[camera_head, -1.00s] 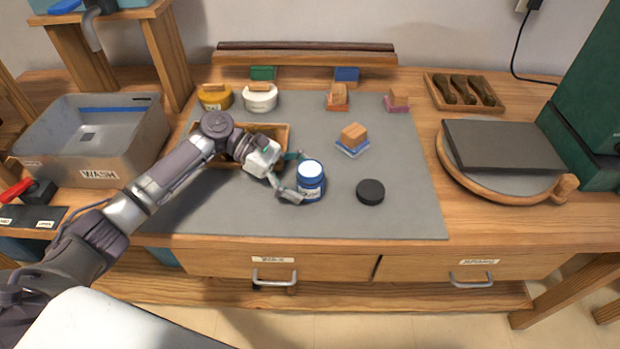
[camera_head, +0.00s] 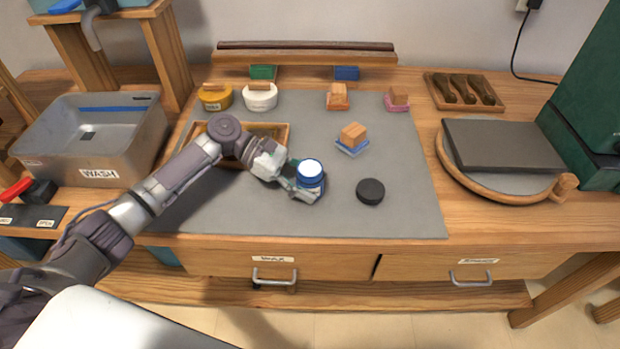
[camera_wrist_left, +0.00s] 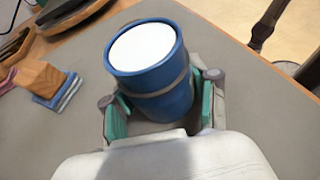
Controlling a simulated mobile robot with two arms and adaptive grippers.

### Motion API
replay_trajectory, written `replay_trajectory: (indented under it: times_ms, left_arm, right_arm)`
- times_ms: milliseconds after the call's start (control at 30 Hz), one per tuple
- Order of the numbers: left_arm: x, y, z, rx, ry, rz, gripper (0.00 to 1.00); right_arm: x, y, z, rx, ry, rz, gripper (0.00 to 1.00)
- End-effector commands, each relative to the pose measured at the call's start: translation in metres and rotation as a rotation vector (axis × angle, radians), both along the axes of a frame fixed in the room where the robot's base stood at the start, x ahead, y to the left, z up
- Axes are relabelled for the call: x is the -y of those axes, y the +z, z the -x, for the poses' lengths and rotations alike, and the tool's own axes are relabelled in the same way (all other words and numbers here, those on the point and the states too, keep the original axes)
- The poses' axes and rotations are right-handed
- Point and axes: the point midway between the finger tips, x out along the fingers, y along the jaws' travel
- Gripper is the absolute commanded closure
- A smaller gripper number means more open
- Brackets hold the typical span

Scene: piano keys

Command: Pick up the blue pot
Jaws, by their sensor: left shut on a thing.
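The blue pot (camera_head: 311,176) stands open on the grey mat near the middle, showing a white top. In the left wrist view the pot (camera_wrist_left: 152,78) sits between the two green-padded fingers. My left gripper (camera_head: 304,185) is shut on the pot's sides, low around its body. The left gripper (camera_wrist_left: 158,115) also shows at the pot's base in the wrist view. I cannot tell whether the pot is clear of the mat. My right gripper is not in view.
A black round lid (camera_head: 370,191) lies just right of the pot. A wooden block on a blue pad (camera_head: 352,148) lies behind it. Yellow (camera_head: 215,97) and white (camera_head: 260,97) pots stand at the back left. The mat's front right is clear.

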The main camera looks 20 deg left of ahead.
Motion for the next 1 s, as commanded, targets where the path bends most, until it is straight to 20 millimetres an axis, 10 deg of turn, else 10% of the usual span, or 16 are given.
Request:
replay_trajectory:
  times_ms: [533,1000]
  left_arm:
    - [0.001,0.046,0.0,0.006,-0.003,0.0,1.0]
    - [0.087,0.102,0.05,0.005,-0.004,0.002,1.0]
  right_arm:
    - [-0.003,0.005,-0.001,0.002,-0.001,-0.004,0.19]
    - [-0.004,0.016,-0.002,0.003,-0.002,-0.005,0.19]
